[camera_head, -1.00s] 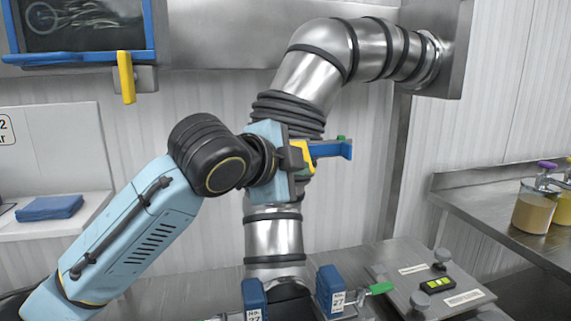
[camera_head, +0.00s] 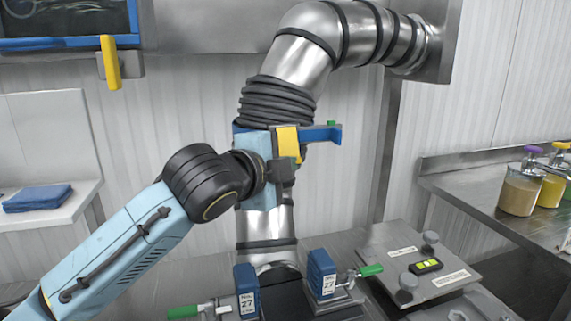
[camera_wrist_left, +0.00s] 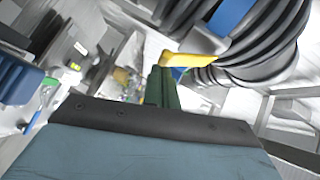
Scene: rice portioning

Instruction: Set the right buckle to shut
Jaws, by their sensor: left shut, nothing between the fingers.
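The right buckle (camera_head: 350,277) sits beside a blue block at the bottom of the head view. Its green handle (camera_head: 370,270) sticks out to the right, nearly level; I cannot tell whether the buckle is locked. A green handle also shows at the left of the left wrist view (camera_wrist_left: 38,120). My left gripper is in front of the steel pipe, beside the yellow latch and blue bar, above and left of the buckle. Its dark green fingers (camera_wrist_left: 163,87) are together and empty in the left wrist view, near the yellow piece. My right gripper is out of view.
A steel pipe (camera_head: 266,225) with a black bellows rises in the middle. The yellow latch (camera_head: 286,142) and blue bar (camera_head: 320,134) sit on it. Another green handle (camera_head: 183,312) is at bottom left. A button panel (camera_head: 426,266) and sauce jars (camera_head: 520,193) are at right.

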